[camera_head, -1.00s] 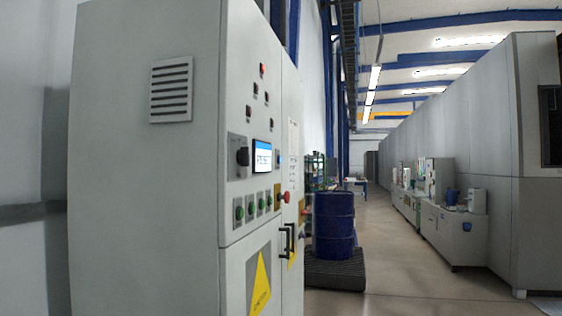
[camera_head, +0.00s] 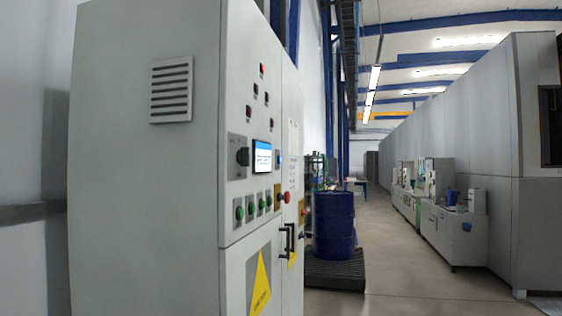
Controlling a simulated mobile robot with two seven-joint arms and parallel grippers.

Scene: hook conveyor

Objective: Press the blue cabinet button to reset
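A tall grey control cabinet (camera_head: 150,200) fills the left and middle of the head view, with its control face turned to the right. On that face are a small screen (camera_head: 262,156), a black rotary switch (camera_head: 242,156), a row of green buttons (camera_head: 239,213) and a red mushroom button (camera_head: 286,197). A small blue spot (camera_head: 278,158), which may be the blue button, sits right of the screen; it is too small and oblique to be sure. Neither of my grippers is in view.
A blue drum (camera_head: 333,225) stands on a dark pallet (camera_head: 335,272) just beyond the cabinet. Low grey units (camera_head: 450,232) line the right wall. The floor (camera_head: 400,275) between them is clear. A black handle (camera_head: 286,240) sticks out from the cabinet door.

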